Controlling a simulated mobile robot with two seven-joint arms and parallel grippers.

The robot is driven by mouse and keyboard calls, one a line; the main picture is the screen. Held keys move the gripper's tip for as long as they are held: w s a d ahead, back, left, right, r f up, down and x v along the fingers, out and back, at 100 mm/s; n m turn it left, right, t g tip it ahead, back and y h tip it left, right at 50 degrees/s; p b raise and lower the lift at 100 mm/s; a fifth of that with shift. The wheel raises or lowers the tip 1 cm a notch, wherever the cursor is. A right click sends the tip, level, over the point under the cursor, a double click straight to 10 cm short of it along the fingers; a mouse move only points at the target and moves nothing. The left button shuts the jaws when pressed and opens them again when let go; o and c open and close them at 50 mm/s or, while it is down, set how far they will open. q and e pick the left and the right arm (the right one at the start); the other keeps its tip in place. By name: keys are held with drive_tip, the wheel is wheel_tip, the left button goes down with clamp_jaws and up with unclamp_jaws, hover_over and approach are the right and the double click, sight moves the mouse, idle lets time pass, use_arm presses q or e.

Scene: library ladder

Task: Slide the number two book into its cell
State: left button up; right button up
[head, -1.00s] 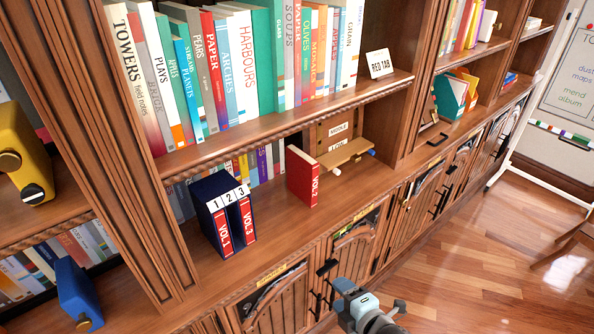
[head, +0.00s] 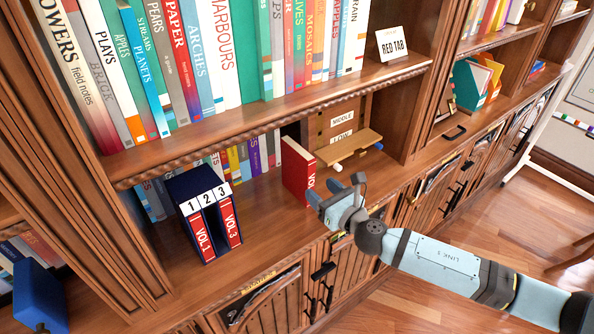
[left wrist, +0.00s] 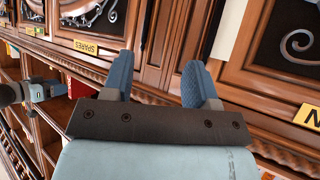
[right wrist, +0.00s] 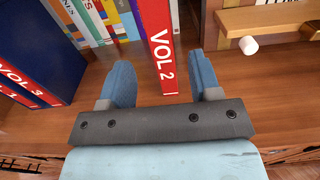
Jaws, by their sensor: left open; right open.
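The red VOL 2 book (head: 297,172) stands upright on the shelf, to the right of the blue slipcase (head: 190,184). The case has labels 1, 2 and 3; red VOL 1 (head: 202,238) and VOL 3 (head: 230,222) fill the outer cells, and the cell under 2 looks dark and empty. My right gripper (head: 335,190) is open just in front of VOL 2. In the right wrist view the VOL 2 spine (right wrist: 160,45) shows between and beyond the two fingertips; contact cannot be told. My left gripper (left wrist: 157,72) is open and empty, facing the lower cabinet doors.
The upper shelf board (head: 280,118) with a row of books overhangs the case and VOL 2. A wooden stand with MIDDLE and LOW labels (head: 343,125) is right of VOL 2. Bare shelf lies between the case and VOL 2.

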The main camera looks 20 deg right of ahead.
sight(304, 173)
drive_tip(key=x, duration=0.8)
drive_tip(key=shift+w+f, duration=0.1)
drive_tip(key=shift+d, duration=0.1)
clamp_jaws()
drive_tip(key=shift+r, duration=0.2)
